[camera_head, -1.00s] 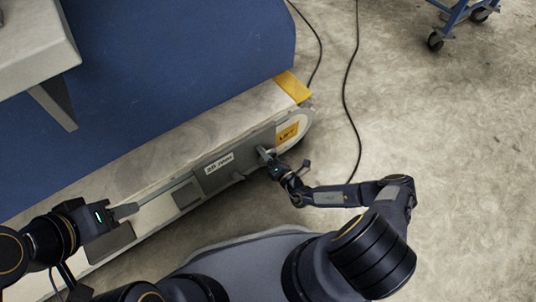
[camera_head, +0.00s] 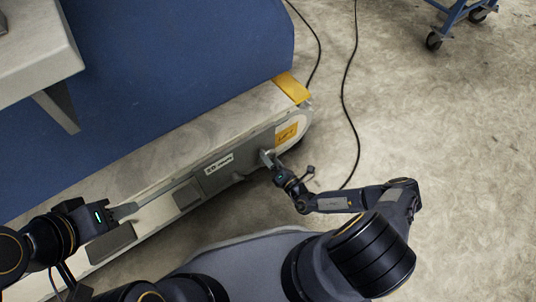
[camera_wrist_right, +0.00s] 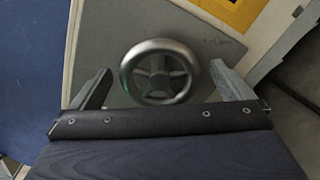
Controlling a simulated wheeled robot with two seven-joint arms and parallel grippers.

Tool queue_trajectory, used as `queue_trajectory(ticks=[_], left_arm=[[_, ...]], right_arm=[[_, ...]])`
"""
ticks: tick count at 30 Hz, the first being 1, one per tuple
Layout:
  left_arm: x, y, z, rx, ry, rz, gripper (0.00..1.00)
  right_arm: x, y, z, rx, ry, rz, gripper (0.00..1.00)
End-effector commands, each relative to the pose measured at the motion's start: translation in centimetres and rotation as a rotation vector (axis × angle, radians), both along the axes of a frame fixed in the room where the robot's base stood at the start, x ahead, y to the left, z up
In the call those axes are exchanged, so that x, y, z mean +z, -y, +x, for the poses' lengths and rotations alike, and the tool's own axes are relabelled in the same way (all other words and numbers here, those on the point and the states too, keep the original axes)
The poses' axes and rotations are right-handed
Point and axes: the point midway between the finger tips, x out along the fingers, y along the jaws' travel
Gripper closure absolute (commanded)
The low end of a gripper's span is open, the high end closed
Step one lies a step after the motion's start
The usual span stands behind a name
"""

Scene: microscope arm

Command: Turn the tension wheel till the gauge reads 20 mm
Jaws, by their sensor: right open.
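The tension wheel, a grey metal handwheel with spokes (camera_wrist_right: 160,47), shows face-on in the right wrist view on a grey panel (camera_wrist_right: 105,45). My right gripper (camera_wrist_right: 163,88) is open, with one finger to each side of the wheel; I cannot tell whether they touch it. In the head view my right gripper (camera_head: 270,160) is at the right end of the machine's side and hides the wheel. My left gripper (camera_head: 124,210) is at the left, by a grey bar (camera_head: 165,190); its jaws are unclear. A white label (camera_head: 219,163) has tiny text, perhaps "20 mm"; no gauge reading is legible.
A long pale conveyor-like frame (camera_head: 190,137) runs diagonally beside a blue surface (camera_head: 190,60). A yellow end piece (camera_head: 292,87) is at its far end. A black cable (camera_head: 345,95) lies on the floor. A blue wheeled cart (camera_head: 455,15) stands far right.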

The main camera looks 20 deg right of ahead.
Motion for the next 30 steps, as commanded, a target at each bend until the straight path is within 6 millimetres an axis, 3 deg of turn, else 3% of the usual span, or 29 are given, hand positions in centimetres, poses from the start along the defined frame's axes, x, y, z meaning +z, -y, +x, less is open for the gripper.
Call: queue_trajectory(ticks=[4,10,30], left_arm=[[1.1,0.0,0.0,0.000,0.000,0.000,0.61],[1.6,0.0,0.0,0.000,0.000,0.000,0.61],[1.5,0.0,0.0,0.000,0.000,0.000,0.61]], right_arm=[[0.3,0.9,-2.5,-0.002,-0.003,0.001,0.00],[0.1,1.7,-4.5,-0.002,-0.001,0.001,0.00],[0.0,1.7,-4.7,0.000,0.000,0.001,0.00]])
